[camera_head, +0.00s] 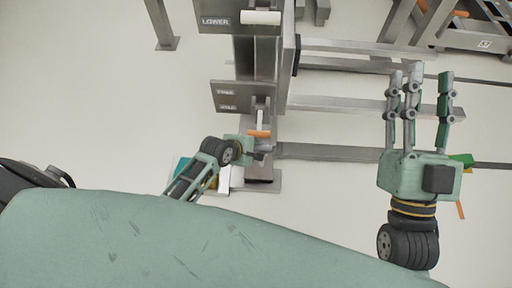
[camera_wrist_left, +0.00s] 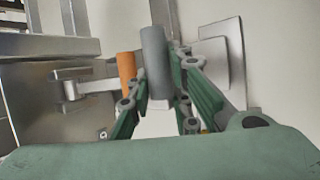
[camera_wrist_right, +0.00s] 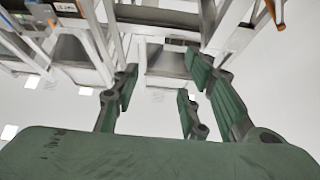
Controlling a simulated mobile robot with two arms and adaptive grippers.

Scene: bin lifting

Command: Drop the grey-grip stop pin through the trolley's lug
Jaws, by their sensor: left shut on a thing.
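My left gripper (camera_head: 262,149) is beside the foot of the metal column, and its fingers are closed around a grey cylindrical grip (camera_wrist_left: 155,62). This looks like the stop pin's grip, and it stands roughly upright between the fingers in the left wrist view. The lower part of the pin is hidden by the fingers. My right gripper (camera_head: 420,80) is open and empty, out to the right above the floor rails. The right wrist view also shows its fingers (camera_wrist_right: 155,95) spread with nothing between them. I cannot pick out the trolley's lug for certain.
An orange-grip lever (camera_head: 260,133) is close by my left gripper; its orange grip (camera_wrist_left: 127,75) appears just left of the grey one. A column panel marked LOWER (camera_head: 215,21) has a white handle (camera_head: 260,17). A metal frame (camera_head: 470,35) stands at top right.

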